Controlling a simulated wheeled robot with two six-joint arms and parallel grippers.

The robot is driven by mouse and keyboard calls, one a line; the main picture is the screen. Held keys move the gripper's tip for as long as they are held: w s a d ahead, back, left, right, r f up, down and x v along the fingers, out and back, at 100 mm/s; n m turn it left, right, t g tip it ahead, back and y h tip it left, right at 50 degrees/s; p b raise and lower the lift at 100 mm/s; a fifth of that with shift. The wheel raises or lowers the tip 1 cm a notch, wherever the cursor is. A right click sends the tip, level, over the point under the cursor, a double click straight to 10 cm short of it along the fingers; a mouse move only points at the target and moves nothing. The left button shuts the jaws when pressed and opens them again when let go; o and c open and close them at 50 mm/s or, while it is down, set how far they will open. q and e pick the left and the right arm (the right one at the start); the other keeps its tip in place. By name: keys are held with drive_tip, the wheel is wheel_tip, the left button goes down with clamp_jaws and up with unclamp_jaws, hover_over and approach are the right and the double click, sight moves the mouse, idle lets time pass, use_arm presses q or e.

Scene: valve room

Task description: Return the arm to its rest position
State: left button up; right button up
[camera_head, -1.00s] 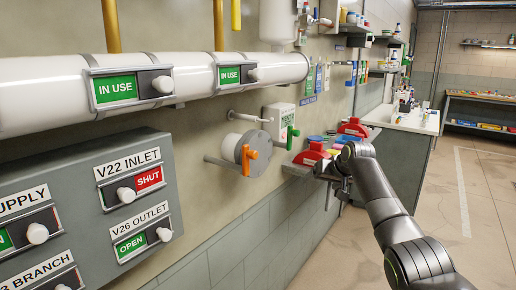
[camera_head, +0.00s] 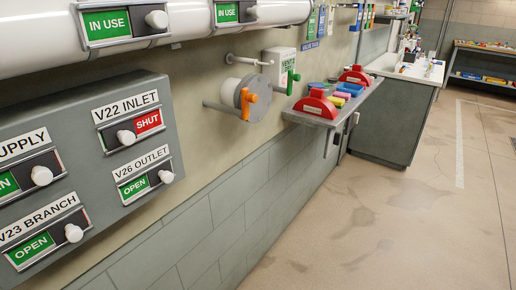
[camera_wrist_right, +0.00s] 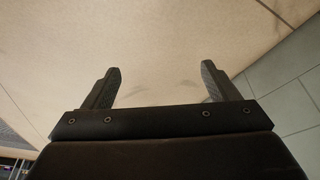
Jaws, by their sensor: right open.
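My right gripper (camera_wrist_right: 160,82) shows in the right wrist view with its two fingers wide apart and nothing between them. Beyond the fingers is bare beige floor (camera_wrist_right: 160,40). Neither of my arms shows in the head view now, and my left gripper is in no view.
A grey panel (camera_head: 85,170) with labelled sliders is on the left wall. A white pipe (camera_head: 185,18) runs above it. A valve with an orange handle (camera_head: 246,103) and a shelf (camera_head: 312,121) with red devices stick out from the wall. The floor (camera_head: 400,225) at right is clear.

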drive_tip(key=s+f, duration=0.3)
drive_tip(key=s, duration=0.8)
drive_tip(key=s+f+g, duration=0.1)
drive_tip(key=s+f, duration=0.1)
drive_tip(key=s, duration=1)
drive_tip(key=s+a+f+g, duration=0.1)
drive_tip(key=s+f, duration=0.2)
drive_tip(key=s, duration=0.9)
drive_tip(key=shift+s+f+n, duration=0.15)
drive_tip(key=shift+f+n, duration=0.15)
